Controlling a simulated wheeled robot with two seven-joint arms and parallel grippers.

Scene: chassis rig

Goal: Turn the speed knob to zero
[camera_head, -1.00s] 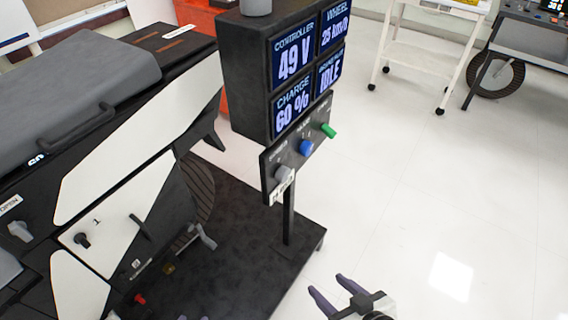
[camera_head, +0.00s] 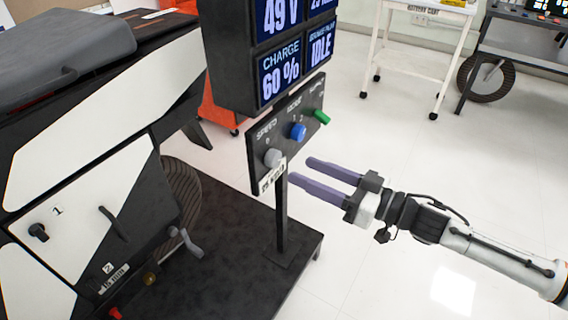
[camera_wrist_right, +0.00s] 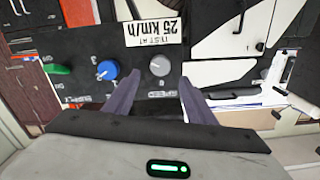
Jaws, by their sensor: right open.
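The grey speed knob (camera_head: 273,158) is at the left end of a black control panel (camera_head: 262,178) on a post. A blue knob (camera_head: 298,131) and a green knob (camera_head: 322,117) sit to its right. My right gripper (camera_head: 308,172) is open and empty, its purple fingers pointing at the panel from the right, apart from the knob. In the right wrist view the grey knob (camera_wrist_right: 160,65) appears between and beyond the two fingertips (camera_wrist_right: 160,82), with the blue knob (camera_wrist_right: 107,70) to its left. My left gripper is out of view.
A display box (camera_head: 235,60) reading CHARGE 60 % and IDLE stands above the panel. A black and white vehicle body (camera_head: 90,180) fills the left. A white cart (camera_head: 415,62) stands at the back.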

